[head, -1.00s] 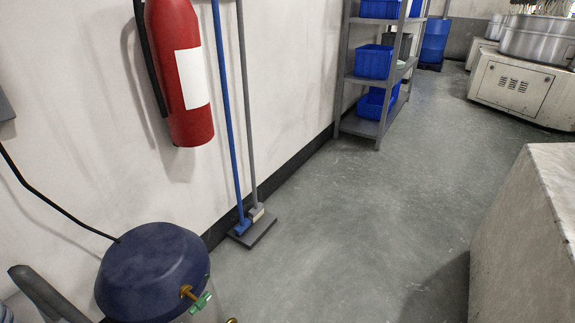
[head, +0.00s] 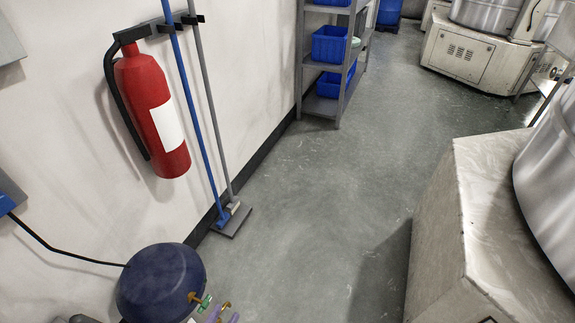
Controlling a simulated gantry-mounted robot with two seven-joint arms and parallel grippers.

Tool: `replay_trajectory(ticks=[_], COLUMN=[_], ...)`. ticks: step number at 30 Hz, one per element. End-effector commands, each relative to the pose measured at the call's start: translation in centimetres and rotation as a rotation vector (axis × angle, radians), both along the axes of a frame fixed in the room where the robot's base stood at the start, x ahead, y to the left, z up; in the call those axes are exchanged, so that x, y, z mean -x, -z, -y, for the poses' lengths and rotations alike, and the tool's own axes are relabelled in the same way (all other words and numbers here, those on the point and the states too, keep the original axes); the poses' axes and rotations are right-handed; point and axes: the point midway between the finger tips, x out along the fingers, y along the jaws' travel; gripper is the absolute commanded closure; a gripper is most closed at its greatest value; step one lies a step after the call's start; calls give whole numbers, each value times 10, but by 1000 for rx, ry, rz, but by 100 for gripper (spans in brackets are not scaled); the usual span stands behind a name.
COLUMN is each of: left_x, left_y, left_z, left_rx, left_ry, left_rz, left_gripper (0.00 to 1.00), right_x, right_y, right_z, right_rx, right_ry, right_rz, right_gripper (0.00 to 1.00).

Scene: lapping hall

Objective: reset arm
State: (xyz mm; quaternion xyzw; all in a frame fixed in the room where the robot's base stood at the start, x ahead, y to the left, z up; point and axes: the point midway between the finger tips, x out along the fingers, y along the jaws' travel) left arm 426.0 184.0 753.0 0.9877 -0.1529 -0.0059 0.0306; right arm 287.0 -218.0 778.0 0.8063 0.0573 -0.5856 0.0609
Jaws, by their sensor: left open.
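Only a small grey piece of my left gripper (head: 78,319) shows at the bottom left edge of the head view, below and left of the dark blue tank. It is open; most of it is cut off by the frame, and no object shows in it. My right gripper is not in view.
A dark blue tank (head: 160,283) with brass and green valves stands by the left wall. A red fire extinguisher (head: 150,110) and two long-handled tools (head: 205,130) hang there. A grey shelf (head: 322,104) holds blue bins. A worn machine (head: 490,210) stands right. The floor between is clear.

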Motion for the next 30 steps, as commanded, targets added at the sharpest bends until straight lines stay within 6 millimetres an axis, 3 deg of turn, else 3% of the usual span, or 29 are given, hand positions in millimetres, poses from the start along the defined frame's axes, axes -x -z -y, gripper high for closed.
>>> replay_trajectory(ticks=[1, 6, 10, 18, 25, 27, 30], left_x=[1, 12, 30, 85, 143, 140, 140], left_y=[-26, -60, -77, -86, -64, -97, -121], left_z=[3, 4, -2, -20, -34, -34, -34], left_rx=[-32, -133, -198, -295, -378, -377, -377], left_ry=[-9, -49, -78, -113, -103, -104, -104], left_rz=[-65, -313, -506, -887, -1224, -1206, -1206], left_gripper=[55, 55, 55, 55, 55, 55, 55], right_x=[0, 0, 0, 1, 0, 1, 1], right_y=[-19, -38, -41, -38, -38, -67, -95], right_z=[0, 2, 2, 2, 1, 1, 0], right_rx=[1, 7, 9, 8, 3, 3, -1], right_ry=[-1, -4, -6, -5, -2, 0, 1], right_rz=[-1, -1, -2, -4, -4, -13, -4], right_gripper=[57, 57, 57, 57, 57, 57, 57])
